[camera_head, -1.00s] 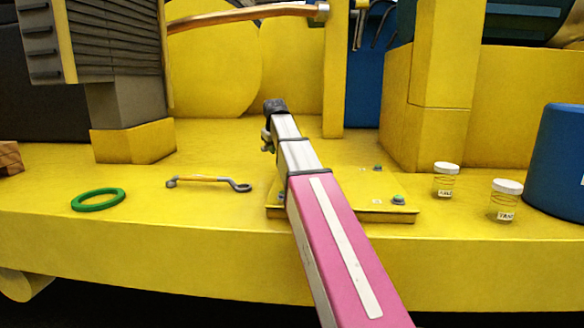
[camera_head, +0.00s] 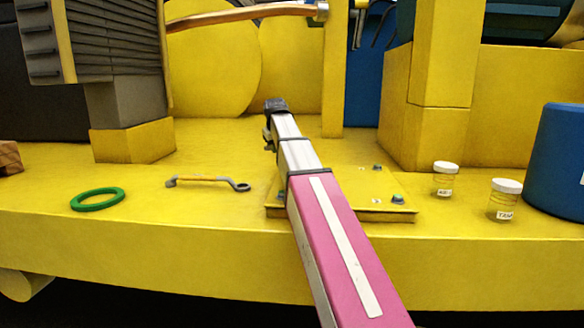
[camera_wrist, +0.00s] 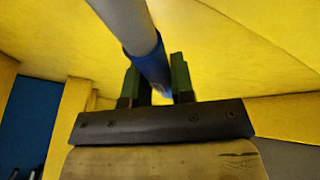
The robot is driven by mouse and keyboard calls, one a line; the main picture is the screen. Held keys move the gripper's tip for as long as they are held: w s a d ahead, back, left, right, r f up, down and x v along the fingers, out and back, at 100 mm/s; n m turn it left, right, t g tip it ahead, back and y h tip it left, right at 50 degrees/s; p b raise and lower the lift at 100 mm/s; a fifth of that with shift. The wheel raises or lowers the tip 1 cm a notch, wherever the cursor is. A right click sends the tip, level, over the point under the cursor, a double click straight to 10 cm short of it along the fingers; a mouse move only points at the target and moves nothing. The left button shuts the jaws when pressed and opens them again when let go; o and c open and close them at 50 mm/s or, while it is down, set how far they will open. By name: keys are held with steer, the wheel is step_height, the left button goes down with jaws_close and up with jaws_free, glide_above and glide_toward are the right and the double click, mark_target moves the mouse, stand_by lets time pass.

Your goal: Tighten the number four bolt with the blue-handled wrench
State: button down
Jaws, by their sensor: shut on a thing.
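In the wrist view my gripper (camera_wrist: 156,78) has its green fingers shut on the blue handle of the wrench (camera_wrist: 143,46). The wrench's grey shaft runs up and left out of that picture, so its head is not seen. In the head view my arm reaches over a yellow plate (camera_head: 345,190), and the held wrench is hidden behind it. Two bolts show on the plate's right side, a back one (camera_head: 377,167) and a front one (camera_head: 398,199). Small white labels lie beside them, too small to read. My arm covers the plate's left part. I cannot tell which bolt is number four.
A wrench with a yellow-orange handle (camera_head: 207,180) and a green ring (camera_head: 98,199) lie left of the plate. Two white-lidded jars, one behind (camera_head: 444,181) and one in front (camera_head: 503,203), stand right of it near a blue drum (camera_head: 560,160). A copper-coloured pipe (camera_head: 235,16) crosses above.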

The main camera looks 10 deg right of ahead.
steer(key=shift+d+m, duration=0.3)
steer(key=shift+a, duration=0.1)
steer(key=shift+a+n, duration=0.45)
steer(key=shift+n, duration=0.05)
stand_by(0.3)
steer(key=shift+r, duration=0.1)
steer(key=shift+r, duration=2.1)
